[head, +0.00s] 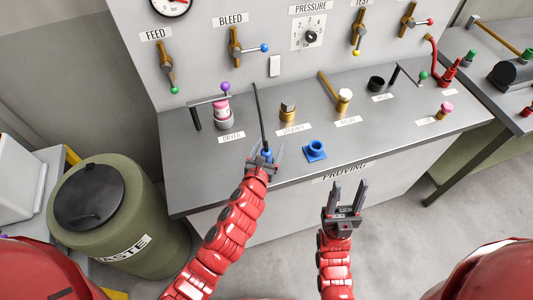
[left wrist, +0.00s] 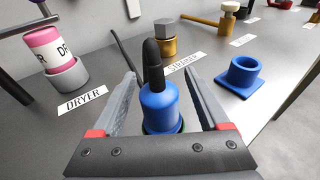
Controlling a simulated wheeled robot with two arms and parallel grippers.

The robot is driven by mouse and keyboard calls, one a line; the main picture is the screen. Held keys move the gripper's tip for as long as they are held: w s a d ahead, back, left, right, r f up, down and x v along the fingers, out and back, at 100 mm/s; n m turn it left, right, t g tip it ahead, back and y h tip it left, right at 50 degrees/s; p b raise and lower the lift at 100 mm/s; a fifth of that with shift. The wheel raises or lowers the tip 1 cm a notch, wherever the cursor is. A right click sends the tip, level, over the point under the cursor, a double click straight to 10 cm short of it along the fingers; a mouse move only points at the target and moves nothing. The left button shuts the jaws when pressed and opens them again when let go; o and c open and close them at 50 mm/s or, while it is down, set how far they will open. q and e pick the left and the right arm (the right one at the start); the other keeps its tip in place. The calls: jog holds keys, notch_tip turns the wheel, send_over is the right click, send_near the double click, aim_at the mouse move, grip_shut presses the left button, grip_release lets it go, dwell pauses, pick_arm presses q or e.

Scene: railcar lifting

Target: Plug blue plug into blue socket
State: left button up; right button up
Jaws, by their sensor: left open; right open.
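The blue plug (left wrist: 160,106) stands upright on the grey bench, with a black cable end on top and a dark cable rising from it in the head view. My left gripper (head: 265,156) is open, with its fingers on either side of the plug. In the left wrist view the fingers (left wrist: 163,100) show gaps to the plug. The blue socket (head: 315,150) sits on the bench to the right of the plug, empty; it also shows in the left wrist view (left wrist: 240,76). My right gripper (head: 347,197) is open and empty in front of the bench edge.
The pink and white dryer canister (head: 222,111) stands left of the plug. A brass strainer fitting (head: 288,109) stands behind, and a brass valve with a handle (head: 343,100) is further right. An olive waste bin (head: 120,210) stands left of the bench. The bench around the socket is clear.

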pick_arm(q)
jog(key=shift+w+f, duration=0.15)
grip_shut()
dwell(0.4)
